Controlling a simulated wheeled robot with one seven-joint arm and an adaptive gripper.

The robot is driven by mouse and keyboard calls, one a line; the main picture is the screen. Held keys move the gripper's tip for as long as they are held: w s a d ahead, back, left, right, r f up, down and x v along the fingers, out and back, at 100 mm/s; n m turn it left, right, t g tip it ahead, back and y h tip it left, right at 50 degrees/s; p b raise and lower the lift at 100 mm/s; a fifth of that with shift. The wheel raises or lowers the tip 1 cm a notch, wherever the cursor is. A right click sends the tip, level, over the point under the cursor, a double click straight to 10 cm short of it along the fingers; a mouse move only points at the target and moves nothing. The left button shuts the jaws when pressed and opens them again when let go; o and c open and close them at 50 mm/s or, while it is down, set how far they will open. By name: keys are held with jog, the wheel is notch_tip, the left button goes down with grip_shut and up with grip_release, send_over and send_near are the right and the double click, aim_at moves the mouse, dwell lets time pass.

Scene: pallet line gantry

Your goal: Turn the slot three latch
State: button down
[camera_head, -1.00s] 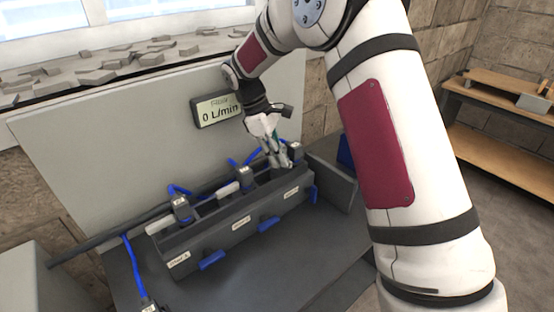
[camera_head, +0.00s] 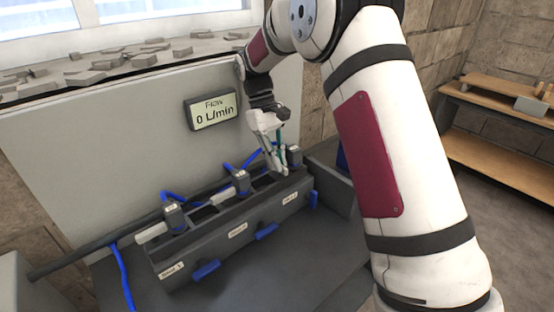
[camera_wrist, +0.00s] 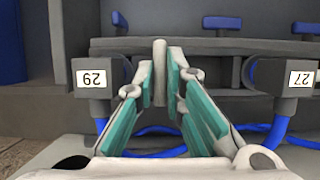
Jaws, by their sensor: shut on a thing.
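The slot three latch (camera_head: 313,199) is a blue tab at the right end of the dark slotted block's front face. It hangs upright, while the slot two latch (camera_head: 267,231) and slot one latch (camera_head: 206,271) lie nearly level. In the wrist view an upright blue tab (camera_wrist: 119,20) shows upper left. My gripper (camera_head: 279,172) points down at the slot three opening, behind its label. In the wrist view the fingers close on a pale upright bar (camera_wrist: 160,72), beside the block marked 29 (camera_wrist: 97,78). The gripper is apart from the blue latch. The bar's lower part is hidden.
The dark block (camera_head: 215,245) stands on a grey bench, with blue hoses and black connectors along its rear. A flow display (camera_head: 213,110) reads 0 L/min on the panel behind. A wooden shelf (camera_head: 510,160) stands at right. The bench in front is clear.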

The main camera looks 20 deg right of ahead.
dwell(0.4)
jog(key=c, duration=1.7)
grip_release()
jog(key=shift+o, duration=0.2)
jog(key=v, duration=1.2)
